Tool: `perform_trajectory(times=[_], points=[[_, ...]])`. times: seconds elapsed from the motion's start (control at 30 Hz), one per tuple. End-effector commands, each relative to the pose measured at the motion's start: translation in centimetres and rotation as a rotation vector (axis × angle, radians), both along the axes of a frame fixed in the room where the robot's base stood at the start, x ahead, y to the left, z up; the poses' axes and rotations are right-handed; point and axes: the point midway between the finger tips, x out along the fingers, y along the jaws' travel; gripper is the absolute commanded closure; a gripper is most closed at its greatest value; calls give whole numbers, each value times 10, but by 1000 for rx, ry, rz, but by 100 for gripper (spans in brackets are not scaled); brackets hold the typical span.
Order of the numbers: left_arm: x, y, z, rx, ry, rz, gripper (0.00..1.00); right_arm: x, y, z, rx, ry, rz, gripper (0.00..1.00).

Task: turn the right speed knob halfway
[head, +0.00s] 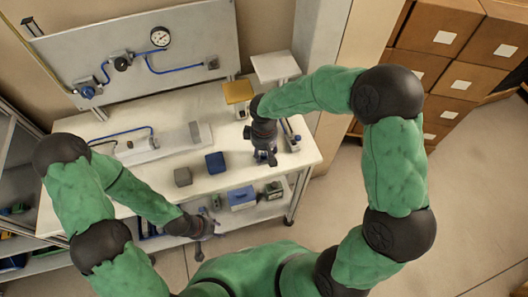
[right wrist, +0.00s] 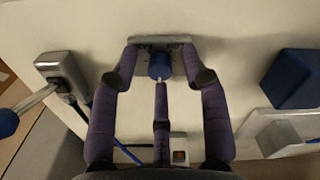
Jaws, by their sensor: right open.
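In the right wrist view a blue knob (right wrist: 160,66) with a pale line on it stands at a grey plate (right wrist: 149,42) with dark lettering that I cannot read. My right gripper (right wrist: 161,72) is open, with fingers on both sides of the knob and one below it. I cannot tell whether any finger touches it. In the head view my right gripper (head: 265,156) is over the right part of the white bench (head: 228,118), and it hides the knob there. My left gripper (head: 203,227) is at the bench's front edge, away from the knob; its jaws are too small to read.
A grey box with a blue-handled lever (right wrist: 62,72) is left of the right gripper, and a blue block (right wrist: 305,78) is to its right. A small switch box (right wrist: 180,149) is below. A gauge panel (head: 130,50) stands behind the bench.

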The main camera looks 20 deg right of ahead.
Motion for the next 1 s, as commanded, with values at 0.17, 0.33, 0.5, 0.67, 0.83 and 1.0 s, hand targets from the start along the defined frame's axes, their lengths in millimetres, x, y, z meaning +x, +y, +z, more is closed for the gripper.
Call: perform_trajectory(times=[0.17, 0.33, 0.5, 0.67, 0.83, 1.0], points=[[0, 0, 0, 0, 0, 0, 60, 0, 0, 0, 0, 0, 0, 66], [0, 0, 0, 0, 0, 0, 60, 0, 0, 0, 0, 0, 0, 100], [0, 0, 2, 0, 0, 0, 60, 0, 0, 1, 1, -1, 12, 100], [0, 0, 4, 0, 0, 0, 60, 1, 0, 1, 1, -2, 49, 100], [0, 0, 4, 0, 0, 0, 60, 1, 0, 1, 2, -3, 48, 100], [0, 0, 4, 0, 0, 0, 60, 1, 0, 1, 1, -2, 47, 54]])
